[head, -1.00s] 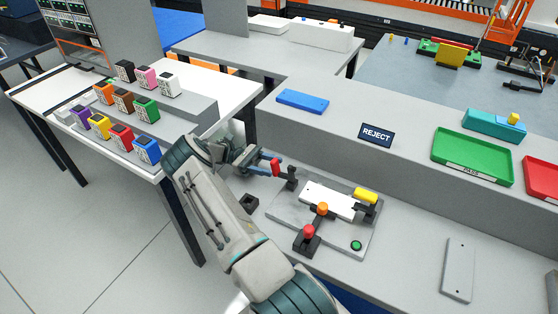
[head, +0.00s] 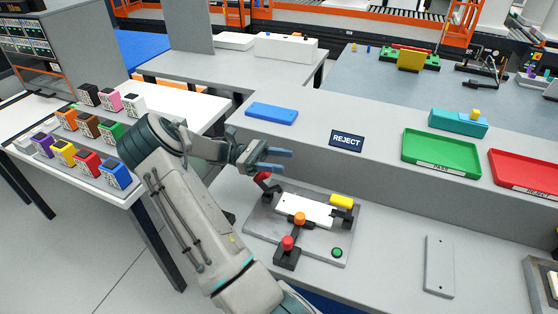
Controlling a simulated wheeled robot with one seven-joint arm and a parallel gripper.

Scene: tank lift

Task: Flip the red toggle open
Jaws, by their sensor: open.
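The fixture plate (head: 257,228) on the bench carries several toggle clamps around a white part (head: 305,209). One red-handled toggle (head: 263,177) stands at the plate's back left, its handle leaning up and left from its black base. Another red-tipped toggle (head: 288,243) stands at the front. An orange-tipped one (head: 300,218) and a yellow-handled one (head: 342,201) are beside the white part. My gripper (head: 287,161) is open and empty, its blue fingers pointing right, above and just right of the back-left red handle in the picture. Contact cannot be told.
A green button (head: 337,252) sits at the plate's front right. A raised ledge behind holds a blue block (head: 271,113), a REJECT sign (head: 347,141) and a green tray (head: 441,151). A grey plate (head: 440,266) lies on the bench at right, with clear bench between.

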